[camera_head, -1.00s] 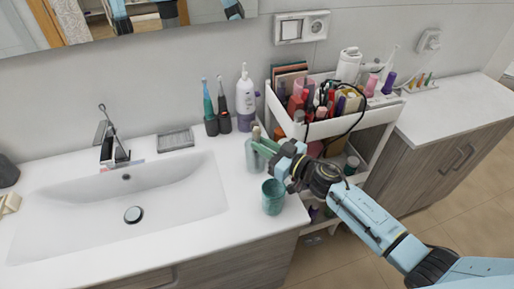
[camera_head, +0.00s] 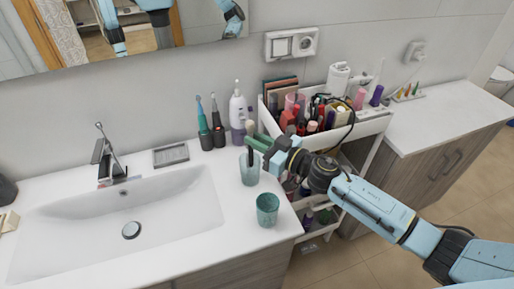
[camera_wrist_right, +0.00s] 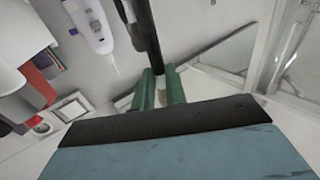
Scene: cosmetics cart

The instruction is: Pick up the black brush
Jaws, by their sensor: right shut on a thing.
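The black brush (camera_head: 251,156) is in my right gripper (camera_head: 258,142). Its green fingers are shut on it, with the pale tip above them and the dark handle hanging below, over the clear glass (camera_head: 249,171). I cannot tell whether the handle's lower end is still inside the glass. In the right wrist view the dark handle of the brush (camera_wrist_right: 143,30) runs from the top edge down to the fingers (camera_wrist_right: 160,88), with a beige part between them. My left gripper is not in view.
A teal cup (camera_head: 267,210) stands near the counter's front edge. Electric toothbrushes (camera_head: 211,125) and a white bottle (camera_head: 237,108) stand behind the glass. A white cart (camera_head: 349,132) full of cosmetics is to the right. The sink (camera_head: 115,220) is to the left.

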